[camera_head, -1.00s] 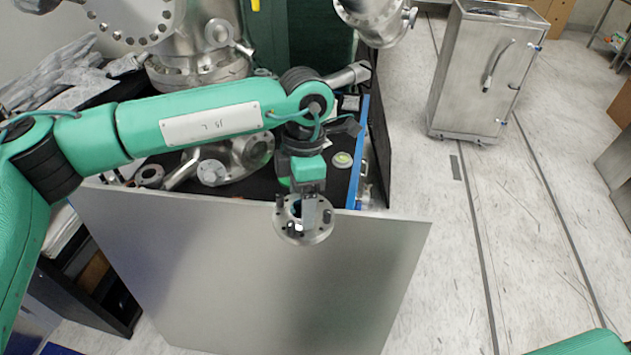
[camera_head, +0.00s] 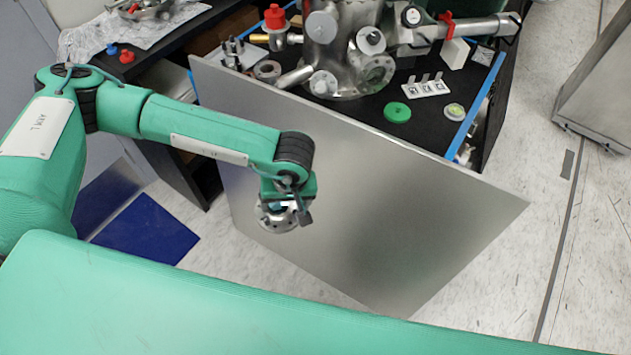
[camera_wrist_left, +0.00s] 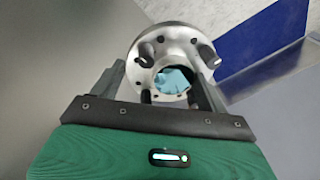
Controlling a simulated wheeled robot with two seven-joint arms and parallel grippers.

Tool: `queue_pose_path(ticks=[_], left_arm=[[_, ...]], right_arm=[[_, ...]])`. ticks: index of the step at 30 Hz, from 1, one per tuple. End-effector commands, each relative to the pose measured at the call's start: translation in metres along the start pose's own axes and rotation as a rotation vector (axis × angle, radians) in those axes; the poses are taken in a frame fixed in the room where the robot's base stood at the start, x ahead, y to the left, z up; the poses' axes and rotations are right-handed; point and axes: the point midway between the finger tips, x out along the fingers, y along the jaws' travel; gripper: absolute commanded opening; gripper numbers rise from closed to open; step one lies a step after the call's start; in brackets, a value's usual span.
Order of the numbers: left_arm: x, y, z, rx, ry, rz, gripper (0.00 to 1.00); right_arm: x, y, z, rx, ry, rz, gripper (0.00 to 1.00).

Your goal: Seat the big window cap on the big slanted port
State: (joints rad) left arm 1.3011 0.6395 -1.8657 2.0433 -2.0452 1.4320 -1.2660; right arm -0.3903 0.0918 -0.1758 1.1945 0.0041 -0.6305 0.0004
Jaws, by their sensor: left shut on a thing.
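The big window cap (camera_head: 272,219) is a round silver flange with dark bolts and a central opening. My left gripper (camera_head: 284,204) is shut on it and holds it in front of the large grey panel. In the left wrist view the cap (camera_wrist_left: 150,50) sits between the fingers (camera_wrist_left: 160,88), and blue shows through its opening. The steel chamber (camera_head: 335,45) stands on the black bench behind the panel. A large round flanged port (camera_head: 374,72) on its right front looks like the big slanted port, well apart from the cap. My right gripper is out of view.
The grey panel (camera_head: 400,210) stands between my left arm and the bench (camera_head: 425,130). On the bench are a green disc (camera_head: 397,112), a white tray (camera_head: 426,89) and a small round part (camera_head: 454,111). A green arm link of mine crosses the foreground.

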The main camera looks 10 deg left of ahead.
Motion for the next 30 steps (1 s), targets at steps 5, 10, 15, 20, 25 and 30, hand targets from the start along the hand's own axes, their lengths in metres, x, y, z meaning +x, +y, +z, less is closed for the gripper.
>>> queue_pose_path(ticks=[5,10,15,20,25,30], left_arm=[[0.033,-0.029,0.006,0.193,0.021,0.020,0.51],[0.053,-0.043,0.011,0.330,0.040,0.038,0.51],[0.058,-0.043,0.013,0.376,0.050,0.049,0.51],[0.058,-0.041,0.013,0.378,0.051,0.052,0.51],[0.057,-0.044,0.012,0.370,0.050,0.047,0.51],[0.048,-0.055,0.007,0.355,0.046,0.031,0.51]], right_arm=[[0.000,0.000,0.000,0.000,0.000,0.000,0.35],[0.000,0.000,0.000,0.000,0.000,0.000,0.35],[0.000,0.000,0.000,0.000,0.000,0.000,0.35],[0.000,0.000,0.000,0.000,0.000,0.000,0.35],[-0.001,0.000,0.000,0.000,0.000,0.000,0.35],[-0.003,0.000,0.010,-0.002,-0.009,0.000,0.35]])
